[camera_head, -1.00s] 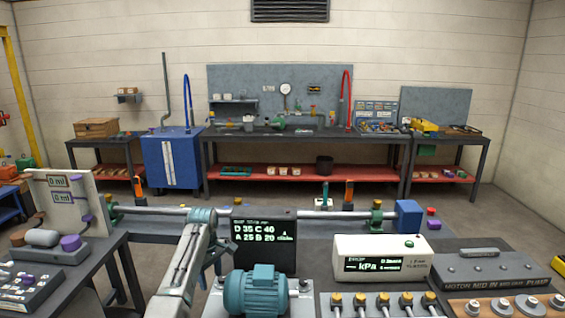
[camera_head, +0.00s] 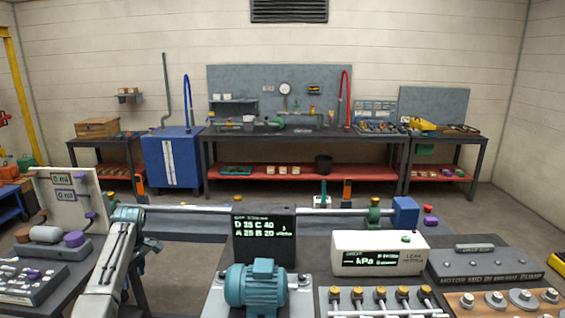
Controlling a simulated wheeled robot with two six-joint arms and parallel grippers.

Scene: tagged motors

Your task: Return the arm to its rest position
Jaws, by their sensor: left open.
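My left arm comes in from the bottom left, and my left gripper (camera_head: 139,262) is partly hidden behind its own arm links. It is open and I see nothing held in it. It is over the gap between the left side bench and the main bench. A teal motor (camera_head: 256,287) stands on a light plate on the main bench, to the right of the arm and apart from it. My right arm and right gripper do not show.
A black display (camera_head: 264,240) stands behind the motor. A white kPa meter box (camera_head: 378,253) and a dark pump block (camera_head: 485,262) are to the right. A long shaft (camera_head: 190,209) runs behind, with a blue block (camera_head: 405,210) at its right end. A cream panel (camera_head: 70,200) stands left.

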